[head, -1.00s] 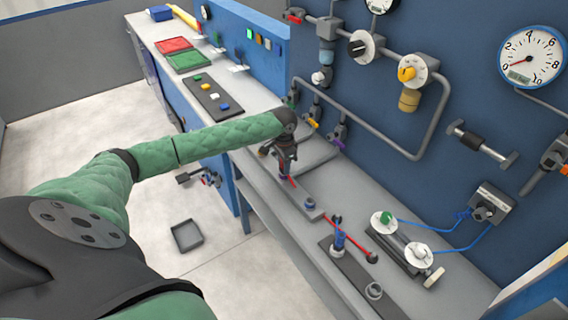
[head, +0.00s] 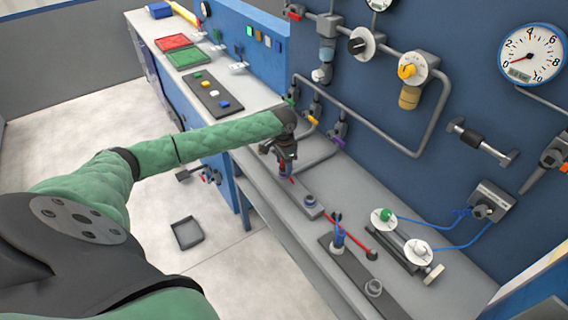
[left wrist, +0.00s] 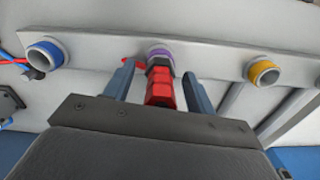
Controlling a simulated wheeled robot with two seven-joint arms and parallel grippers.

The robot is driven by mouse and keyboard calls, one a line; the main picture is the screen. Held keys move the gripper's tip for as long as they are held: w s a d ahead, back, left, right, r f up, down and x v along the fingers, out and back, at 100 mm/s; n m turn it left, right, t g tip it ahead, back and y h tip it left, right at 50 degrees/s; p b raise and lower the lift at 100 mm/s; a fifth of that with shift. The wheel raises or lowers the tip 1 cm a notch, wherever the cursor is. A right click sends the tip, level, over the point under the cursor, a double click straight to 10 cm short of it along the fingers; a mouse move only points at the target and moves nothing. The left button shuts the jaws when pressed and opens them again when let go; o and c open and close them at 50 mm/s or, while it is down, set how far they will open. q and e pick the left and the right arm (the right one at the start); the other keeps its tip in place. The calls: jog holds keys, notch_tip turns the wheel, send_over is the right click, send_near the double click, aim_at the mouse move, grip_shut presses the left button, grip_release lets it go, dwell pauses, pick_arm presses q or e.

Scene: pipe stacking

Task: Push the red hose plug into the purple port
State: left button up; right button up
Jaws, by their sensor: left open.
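The red plug (left wrist: 160,90) sits in the middle of the left wrist view, its dark collar against the purple port (left wrist: 160,53). It is lined up with the port and looks seated at its mouth; how deep it goes is hidden. My left gripper (left wrist: 158,82) is open, with one blue-grey finger on each side of the plug and a gap to it on both sides. In the head view my left gripper (head: 285,165) points down over the port block (head: 300,193), with a bit of red below it. The purple port is hidden there. My right gripper does not show.
A blue port (left wrist: 45,54) and a yellow port (left wrist: 262,70) flank the purple one. In the head view a red hose (head: 352,238) runs along the bench past a blue fitting (head: 338,236). The blue wall with pipes and valves stands close behind.

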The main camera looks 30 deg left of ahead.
pick_arm(q)
jog(key=shift+r+b, duration=0.45)
jog(key=shift+r, duration=0.25)
notch_tip(320, 180, up, 2)
jog(key=shift+b, duration=0.4)
notch_tip(320, 180, up, 3)
jog(key=shift+r+b, duration=0.1)
jog(key=shift+b, duration=0.45)
jog(key=shift+r, duration=0.6)
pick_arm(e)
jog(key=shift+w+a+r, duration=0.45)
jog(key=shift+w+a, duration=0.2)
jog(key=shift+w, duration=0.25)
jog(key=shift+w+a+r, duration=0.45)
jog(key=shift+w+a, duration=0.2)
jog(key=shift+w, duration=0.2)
